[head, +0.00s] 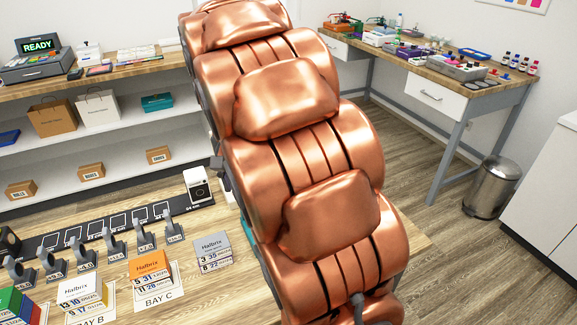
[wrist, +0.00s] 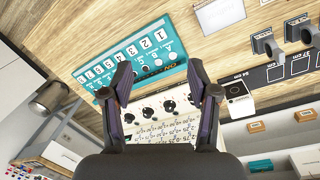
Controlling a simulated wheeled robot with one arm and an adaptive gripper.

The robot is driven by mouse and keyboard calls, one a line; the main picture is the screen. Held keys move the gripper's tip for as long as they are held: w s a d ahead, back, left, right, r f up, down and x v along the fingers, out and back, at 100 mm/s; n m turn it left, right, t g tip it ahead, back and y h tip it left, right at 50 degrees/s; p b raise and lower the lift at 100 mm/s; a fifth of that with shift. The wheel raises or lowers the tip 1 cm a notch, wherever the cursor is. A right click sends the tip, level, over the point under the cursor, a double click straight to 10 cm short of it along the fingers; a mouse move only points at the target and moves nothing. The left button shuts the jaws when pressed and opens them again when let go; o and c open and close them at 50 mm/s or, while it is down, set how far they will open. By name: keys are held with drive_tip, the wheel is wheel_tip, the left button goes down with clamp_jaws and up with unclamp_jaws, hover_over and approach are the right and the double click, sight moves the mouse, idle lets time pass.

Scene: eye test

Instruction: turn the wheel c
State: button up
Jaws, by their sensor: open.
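In the wrist view a teal panel (wrist: 112,77) lies on the wooden table, with white number squares, letters that seem to read A, B and C, and small round white spots. Beside it is a white panel (wrist: 181,124) with several black round knobs (wrist: 168,106) and rows of printed numbers. I cannot tell which part is wheel c. My gripper (wrist: 160,66) is open and empty, its two dark fingers spread over these panels. I cannot tell whether they touch. In the head view my copper arm hides the gripper and nearly all of the panels.
An orange-topped block (head: 150,265) stands at the BAY C card, near a white-topped block (head: 79,292) at BAY B. Grey clamps (head: 174,229) line a black strip by a white device (head: 198,187). A bin (head: 492,187) stands on the floor at right.

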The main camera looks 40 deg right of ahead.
drive_tip(key=w+d+f+m, duration=0.3)
drive_tip(key=w+d+f, duration=0.1)
drive_tip(key=d, duration=0.6)
drive_tip(key=w+d+f+m+t+b, duration=0.1)
drive_tip(key=w+d+f+m, duration=0.3)
drive_tip(key=d, duration=0.5)
drive_tip(key=w+d+f+m+b, duration=0.1)
drive_tip(key=w+d+f+m, duration=0.2)
drive_tip(key=w+d, duration=0.5)
drive_tip(key=shift+w+d+f, duration=0.1)
drive_tip(key=shift+d+f, duration=0.35)
drive_tip(key=shift+d, duration=0.25)
drive_tip(key=shift+d+f, duration=0.45)
drive_tip(key=shift+d, duration=0.2)
drive_tip(key=shift+d+f+m+y, duration=0.25)
drive_tip(key=shift+d+m+y, duration=0.05)
drive_tip(key=shift+d, duration=0.05)
drive_tip(key=shift+f+p, duration=0.55)
drive_tip(key=shift+f, duration=3.3)
clamp_jaws()
drive_tip(key=shift+w, duration=0.1)
